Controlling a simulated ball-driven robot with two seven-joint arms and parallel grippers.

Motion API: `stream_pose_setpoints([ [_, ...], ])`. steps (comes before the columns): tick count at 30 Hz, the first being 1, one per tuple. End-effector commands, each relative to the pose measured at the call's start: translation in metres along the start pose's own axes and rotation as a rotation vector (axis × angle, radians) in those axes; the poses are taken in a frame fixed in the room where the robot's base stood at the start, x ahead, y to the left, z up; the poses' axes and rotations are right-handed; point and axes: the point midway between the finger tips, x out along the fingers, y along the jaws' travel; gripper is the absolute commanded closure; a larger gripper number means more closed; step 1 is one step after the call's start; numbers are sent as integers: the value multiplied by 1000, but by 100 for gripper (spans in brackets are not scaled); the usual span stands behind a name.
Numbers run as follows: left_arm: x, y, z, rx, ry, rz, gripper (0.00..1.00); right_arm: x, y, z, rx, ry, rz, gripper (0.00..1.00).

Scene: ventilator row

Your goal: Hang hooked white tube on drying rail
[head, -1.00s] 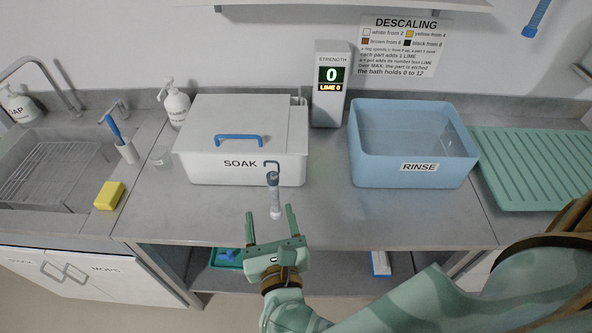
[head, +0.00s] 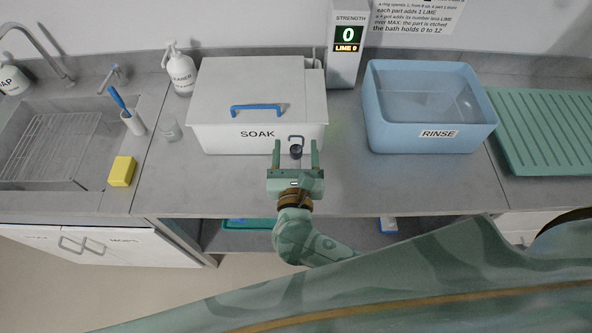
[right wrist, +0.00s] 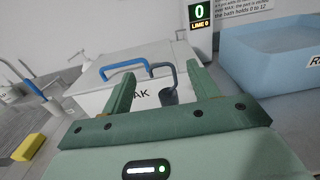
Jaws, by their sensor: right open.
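The hooked tube (head: 296,152) stands in front of the white SOAK tank, with a dark hook at its top. The right wrist view shows its hook and dark upper end (right wrist: 168,97); its lower part is hidden behind my gripper. My right gripper (head: 296,146) is open, its two green fingers on either side of the tube. In the right wrist view the gripper (right wrist: 162,80) shows gaps between fingers and tube. The tube's white colour is hard to make out. My left gripper and the drying rail are not in view.
The SOAK tank (head: 225,140) has a lid with a blue handle (head: 257,109). A blue RINSE basin (head: 400,138) and a green draining board (head: 545,130) are to the right. The strength display (head: 347,38) reads 0. A yellow sponge (head: 122,171) lies by the sink.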

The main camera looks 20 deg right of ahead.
Motion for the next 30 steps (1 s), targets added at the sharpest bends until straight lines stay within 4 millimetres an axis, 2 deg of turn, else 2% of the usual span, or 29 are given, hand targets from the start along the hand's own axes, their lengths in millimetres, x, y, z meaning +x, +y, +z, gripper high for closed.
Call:
stream_pose_setpoints([
  [4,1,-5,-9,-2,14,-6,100,11,0,0,0,-1,-1,40],
  [13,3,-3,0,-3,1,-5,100,55,0,-2,-1,-1,-1,40],
  [21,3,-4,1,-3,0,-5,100,61,0,-1,0,2,-1,40],
  [22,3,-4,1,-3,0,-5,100,61,0,-1,0,2,-1,43],
  [28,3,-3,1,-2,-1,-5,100,60,0,-2,0,2,-1,98],
  [30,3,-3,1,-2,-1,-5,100,60,0,-1,0,1,-1,100],
])
